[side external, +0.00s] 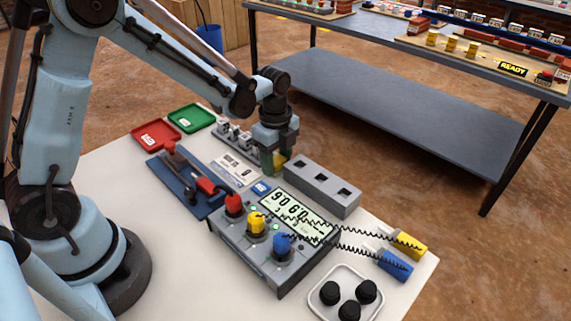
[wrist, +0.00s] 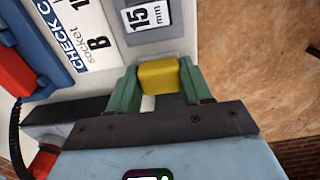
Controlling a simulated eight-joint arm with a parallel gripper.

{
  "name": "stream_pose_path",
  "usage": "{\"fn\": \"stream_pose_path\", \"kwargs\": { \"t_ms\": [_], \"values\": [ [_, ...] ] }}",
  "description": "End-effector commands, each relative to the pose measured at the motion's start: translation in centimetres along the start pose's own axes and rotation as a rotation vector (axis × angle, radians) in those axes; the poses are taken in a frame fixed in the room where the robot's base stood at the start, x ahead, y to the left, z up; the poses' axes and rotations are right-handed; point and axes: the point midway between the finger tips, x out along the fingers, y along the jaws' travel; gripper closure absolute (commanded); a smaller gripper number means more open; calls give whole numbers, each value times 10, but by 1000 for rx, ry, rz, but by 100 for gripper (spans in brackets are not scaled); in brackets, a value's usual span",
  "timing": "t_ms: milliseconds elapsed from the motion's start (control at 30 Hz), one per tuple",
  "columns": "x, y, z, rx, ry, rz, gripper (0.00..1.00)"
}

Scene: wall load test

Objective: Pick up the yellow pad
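The yellow pad (wrist: 160,77) is a small block between the two green fingers of my gripper (wrist: 160,82) in the wrist view. Both fingertips appear to touch its sides. The gripper is over the white table, between the row of small grey fixtures and the grey block. The pad's underside is hidden, so I cannot tell whether it touches anything below.
A grey block with square holes (side external: 322,187) stands close to the right of my gripper. A row of grey fixtures (side external: 236,138) and a white card (side external: 237,168) lie to its left. The meter box (side external: 250,262) with coiled leads is in front. Red (side external: 156,134) and green (side external: 191,118) trays stand behind left.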

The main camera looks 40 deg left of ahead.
Motion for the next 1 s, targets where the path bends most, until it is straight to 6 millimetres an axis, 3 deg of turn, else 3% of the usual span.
{"fn": "stream_pose_path", "kwargs": {
  "t_ms": [33, 133, 467, 767, 1000],
  "values": [
    [0, 0, 0, 0, 0, 0, 72],
    [0, 0, 0, 0, 0, 0, 85],
    [-5, 0, 0, 0, 0, 0, 86],
    [-39, 0, 0, 0, 0, 0, 86],
    [-66, 23, -36, 5, 0, 0, 86]
  ]
}}
